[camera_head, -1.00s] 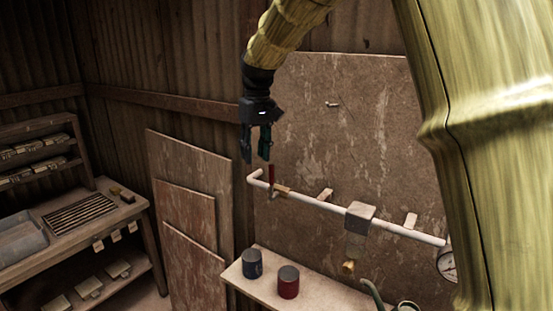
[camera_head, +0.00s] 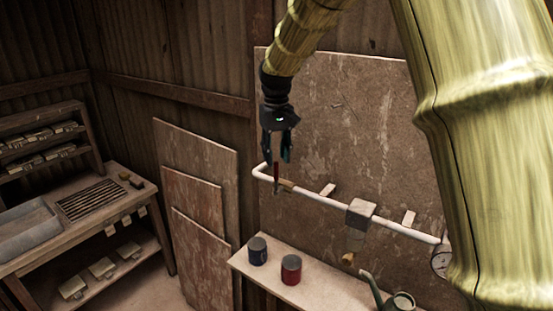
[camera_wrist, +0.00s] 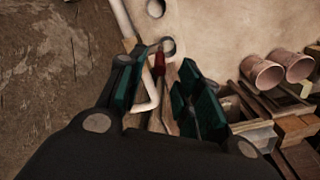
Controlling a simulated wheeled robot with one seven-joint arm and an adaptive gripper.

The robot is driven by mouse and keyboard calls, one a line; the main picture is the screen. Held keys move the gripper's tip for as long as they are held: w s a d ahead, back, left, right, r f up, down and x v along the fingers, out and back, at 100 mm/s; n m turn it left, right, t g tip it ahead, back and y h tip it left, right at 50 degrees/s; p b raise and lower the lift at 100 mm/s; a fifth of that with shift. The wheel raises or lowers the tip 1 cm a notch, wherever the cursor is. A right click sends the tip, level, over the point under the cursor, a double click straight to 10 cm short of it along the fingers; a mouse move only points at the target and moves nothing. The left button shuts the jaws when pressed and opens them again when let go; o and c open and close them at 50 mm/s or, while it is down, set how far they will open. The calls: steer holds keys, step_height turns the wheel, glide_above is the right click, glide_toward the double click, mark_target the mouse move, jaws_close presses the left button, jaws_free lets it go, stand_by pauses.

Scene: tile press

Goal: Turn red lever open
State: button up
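The red lever (camera_head: 277,172) stands upright at the left end of the white pipe (camera_head: 320,200) on the wall board. My gripper (camera_head: 277,157) points down right at the lever's top, with its fingers apart. In the wrist view the red lever (camera_wrist: 160,64) shows in the gap between my open fingers (camera_wrist: 162,88), nearer the left finger. I cannot tell whether either finger touches it. The lever's upper end is partly hidden by the fingers in the head view.
A grey block (camera_head: 360,213) and a gauge (camera_head: 441,262) sit along the pipe. Below, a shelf (camera_head: 322,285) holds a dark blue can (camera_head: 257,251), a red can (camera_head: 290,270) and a watering can (camera_head: 400,302). Boards lean at left.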

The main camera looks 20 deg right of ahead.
mark_target(276, 178)
steer(key=shift+f+p, duration=0.55)
steer(key=shift+f, duration=1.3)
jaws_close()
